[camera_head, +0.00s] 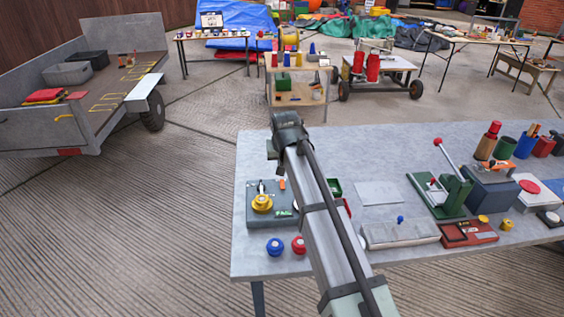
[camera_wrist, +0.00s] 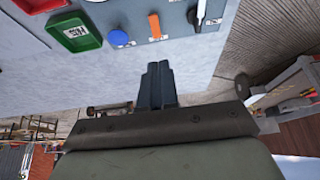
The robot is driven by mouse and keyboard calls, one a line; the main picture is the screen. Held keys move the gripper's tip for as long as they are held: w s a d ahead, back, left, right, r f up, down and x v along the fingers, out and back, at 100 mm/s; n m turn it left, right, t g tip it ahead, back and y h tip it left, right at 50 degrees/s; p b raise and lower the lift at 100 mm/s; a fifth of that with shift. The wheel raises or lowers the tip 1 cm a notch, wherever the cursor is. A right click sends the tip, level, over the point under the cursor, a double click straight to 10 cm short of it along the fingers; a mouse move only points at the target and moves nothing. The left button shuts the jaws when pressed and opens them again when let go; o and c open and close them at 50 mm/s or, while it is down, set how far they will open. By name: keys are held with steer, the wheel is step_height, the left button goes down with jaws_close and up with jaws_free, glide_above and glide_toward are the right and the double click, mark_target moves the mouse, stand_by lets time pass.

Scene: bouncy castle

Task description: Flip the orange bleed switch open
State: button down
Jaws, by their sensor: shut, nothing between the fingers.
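The orange bleed switch (camera_wrist: 154,26) shows in the wrist view as a small upright tab on a grey panel (camera_wrist: 178,18). A lever with a pale handle and dark end (camera_wrist: 198,12) is to its right and a round blue knob (camera_wrist: 118,37) to its left. In the head view the orange switch (camera_head: 282,184) is on the grey box (camera_head: 285,197), just left of my arm. My gripper (camera_wrist: 158,68) is shut and empty, its fingertips below the switch in the wrist picture and apart from it. The head view does not show the fingers clearly.
A yellow knob (camera_head: 262,203) stands on the same box. A green tray (camera_wrist: 75,30) lies left of the panel. Blue (camera_head: 274,246) and red (camera_head: 299,244) knobs are near the table's front edge. My arm hides part of the grey table (camera_head: 400,148).

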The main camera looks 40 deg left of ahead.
mark_target(281, 182)
steer(key=x, duration=1.1)
steer(key=shift+w+a, duration=0.1)
steer(key=shift+a+f, duration=0.1)
steer(key=shift+w+a+f, duration=0.2)
steer(key=shift+w+a, duration=0.05)
steer(key=shift+w, duration=0.05)
steer(key=shift+s+d, duration=0.15)
steer(key=shift+d, duration=0.05)
steer(key=shift+s+d, duration=0.1)
steer(key=shift+s, duration=0.05)
steer(key=shift+s+d, duration=0.45)
steer(key=shift+r, duration=0.15)
steer(key=v, duration=1.4)
